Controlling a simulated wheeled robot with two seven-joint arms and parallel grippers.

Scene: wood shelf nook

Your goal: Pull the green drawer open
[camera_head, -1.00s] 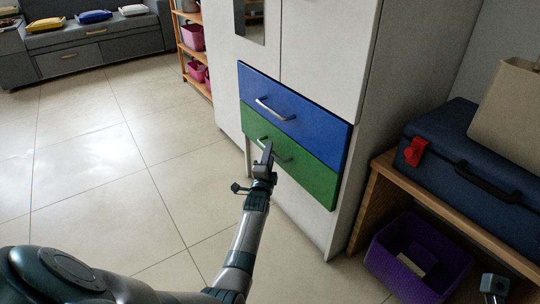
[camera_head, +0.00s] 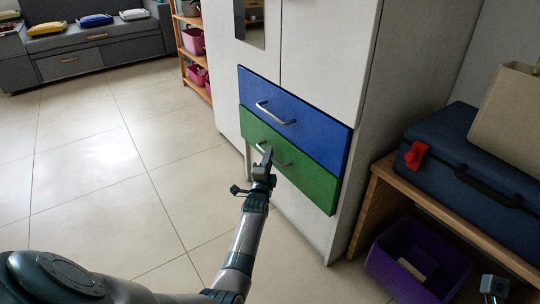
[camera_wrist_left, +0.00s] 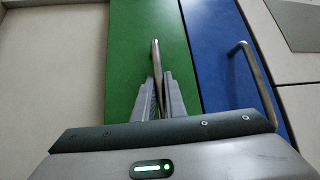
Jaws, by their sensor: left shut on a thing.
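The green drawer (camera_head: 309,181) is the lower of two drawers in a white cabinet, under the blue drawer (camera_head: 325,130). Its front stands slightly forward of the cabinet at the lower edge. My left gripper (camera_head: 266,158) is at the green drawer's metal handle (camera_head: 284,161). In the left wrist view the fingers (camera_wrist_left: 159,95) are shut around the handle (camera_wrist_left: 156,60), in front of the green front (camera_wrist_left: 130,50). The fingers hide part of the handle.
A wooden bench (camera_head: 374,199) at the right carries a dark blue case (camera_head: 450,150). A purple bin (camera_head: 400,275) stands below it. An orange shelf with pink bins (camera_head: 193,42) is at the back. The tiled floor (camera_head: 110,170) at left is clear.

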